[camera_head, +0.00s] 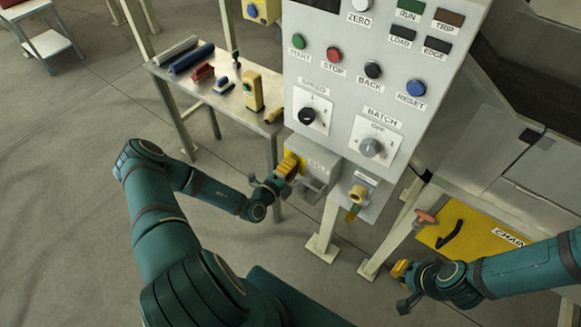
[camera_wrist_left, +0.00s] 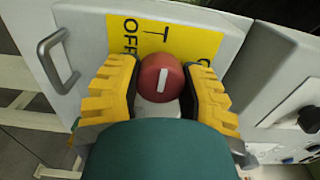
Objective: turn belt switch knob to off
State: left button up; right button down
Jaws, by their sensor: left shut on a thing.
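The white bar stands nearly upright in that view. In the head view the left gripper (camera_head: 288,168) is at the left side of the grey belt box (camera_head: 318,172), and the knob is hidden there. My right gripper (camera_head: 400,272) is at lower right, away from the panel; its fingers are too small to judge.
The control panel (camera_head: 335,75) with several buttons and dials rises above the box. A metal handle (camera_wrist_left: 48,62) is on the box face beside the knob. A side table (camera_head: 225,110) with tools stands to the left. A yellow "CHAIN" plate (camera_head: 475,243) lies at right.

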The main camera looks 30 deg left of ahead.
dwell(0.5)
pick_arm(q)
jog(key=o, duration=1.2)
jog(key=s, duration=0.8)
jog(key=s+a, duration=0.1)
jog(key=s, duration=0.3)
